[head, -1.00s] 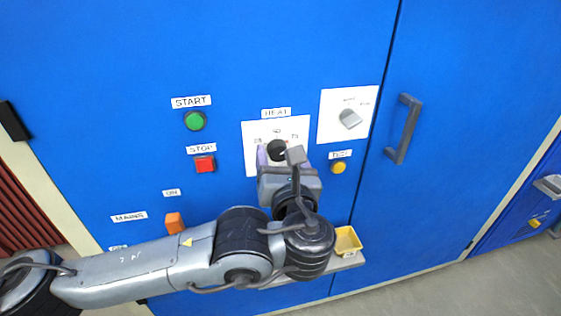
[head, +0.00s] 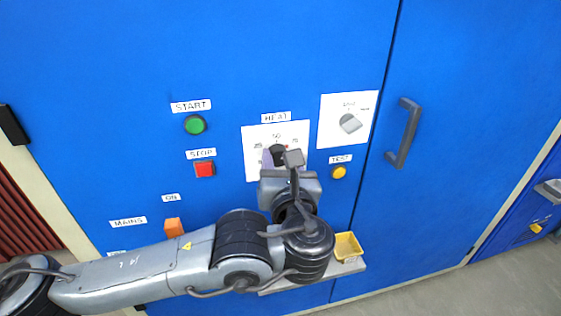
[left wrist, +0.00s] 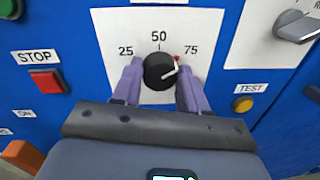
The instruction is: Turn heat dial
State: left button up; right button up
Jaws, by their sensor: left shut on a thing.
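The heat dial is a round black knob (left wrist: 158,72) on a white plate (left wrist: 110,25) marked 25, 50 and 75. In the left wrist view its white pointer mark is angled to the right, and a small red mark shows at its upper right, between 50 and 75. My left gripper (left wrist: 160,84) has its two purple fingers on either side of the knob, shut on it. In the head view the dial (head: 278,152) is partly hidden behind my left gripper (head: 280,160). My right gripper is not in view.
A green START button (head: 195,124), red STOP button (head: 204,169) and orange switch (head: 173,227) are on the left. A grey selector knob (head: 350,123), yellow TEST button (head: 339,172) and door handle (head: 404,132) are on the right. A yellow tray (head: 347,246) sits on a ledge below.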

pick_arm(q)
jog(key=n+b, duration=0.2)
jog(key=n, duration=0.1)
jog(key=shift+f+b, duration=0.25)
jog(key=shift+b, duration=0.05)
jog(key=n+b, duration=0.1)
jog(key=n, duration=0.1)
jog(key=shift+n+b, duration=0.35)
jog(key=shift+n, duration=0.05)
jog(key=n, duration=0.2)
jog(key=shift+n+b, duration=0.35)
jog(key=shift+n, duration=0.05)
jog(key=n, duration=0.5)
jog(key=shift+a+n+t+y, duration=0.1)
jog(key=shift+n+t+y, duration=0.2)
jog(key=shift+y, duration=0.1)
jog(key=n, duration=0.6)
jog(key=shift+y, duration=0.3)
jog(key=n, duration=0.5)
jog(key=shift+f+n+y, duration=0.1)
jog(key=shift+n+y, duration=0.2)
jog(key=shift+n, duration=0.1)
jog(key=n, duration=0.5)
jog(key=shift+n+g, duration=0.3)
jog(key=shift+g, duration=0.1)
jog(key=n, duration=0.5)
jog(key=shift+d+n, duration=0.25)
jog(key=shift+n, duration=0.05)
